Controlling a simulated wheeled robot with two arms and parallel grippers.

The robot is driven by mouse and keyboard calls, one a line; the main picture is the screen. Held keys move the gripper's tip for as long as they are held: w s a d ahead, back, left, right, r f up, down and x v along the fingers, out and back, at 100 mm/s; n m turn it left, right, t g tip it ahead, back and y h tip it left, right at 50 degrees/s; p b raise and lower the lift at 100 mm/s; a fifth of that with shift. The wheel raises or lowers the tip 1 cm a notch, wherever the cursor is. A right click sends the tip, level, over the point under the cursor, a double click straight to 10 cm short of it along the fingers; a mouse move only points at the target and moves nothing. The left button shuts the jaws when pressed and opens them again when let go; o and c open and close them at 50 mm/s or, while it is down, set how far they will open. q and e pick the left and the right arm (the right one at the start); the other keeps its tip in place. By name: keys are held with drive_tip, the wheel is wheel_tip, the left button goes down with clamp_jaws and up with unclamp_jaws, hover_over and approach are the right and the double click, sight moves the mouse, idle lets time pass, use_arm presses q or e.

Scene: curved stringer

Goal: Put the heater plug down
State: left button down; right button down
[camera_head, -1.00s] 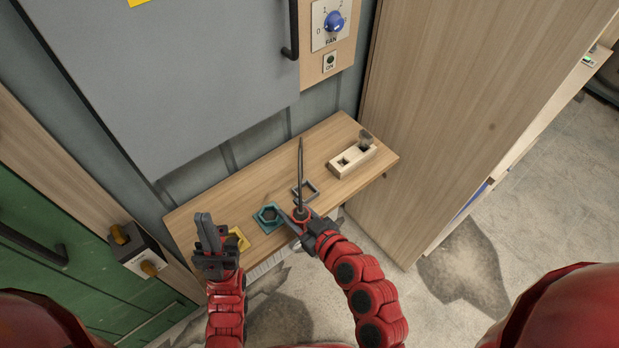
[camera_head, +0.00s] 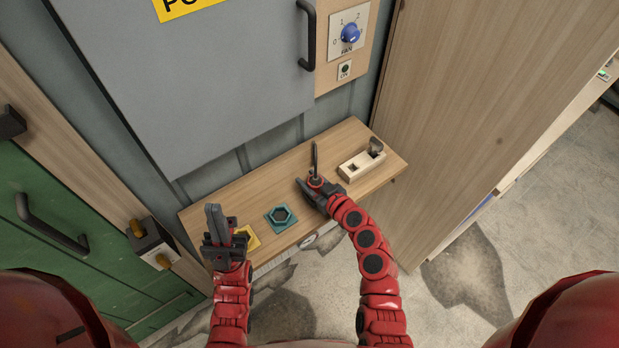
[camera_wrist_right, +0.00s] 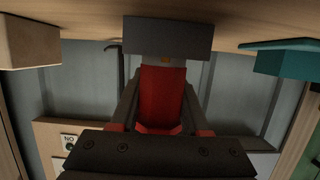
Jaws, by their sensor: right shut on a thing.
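The heater plug, a red piece (camera_head: 316,182) with a dark upright stem, is between the fingers of my right gripper (camera_head: 318,193) at the wooden shelf. In the right wrist view its red body (camera_wrist_right: 162,95) shows between the two fingers, which are shut on it. A dark grey block (camera_wrist_right: 167,37) at the shelf surface overlaps the plug's end there; I cannot tell whether the plug sits inside it. My left gripper (camera_head: 219,240) points up over the shelf's left end; its finger gap is unclear.
On the wooden shelf (camera_head: 235,192) are a teal hexagonal holder (camera_head: 281,218), a yellow holder (camera_head: 243,233) partly behind my left gripper, and a pale block with holes (camera_head: 362,165). A grey cabinet door (camera_head: 220,75) stands behind and a wooden panel (camera_head: 480,90) rises to the right.

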drive_tip(key=shift+f+b, duration=0.25)
drive_tip(key=shift+b, duration=0.05)
drive_tip(key=shift+c, duration=1.9)
unclamp_jaws()
drive_tip(key=shift+r, duration=0.1)
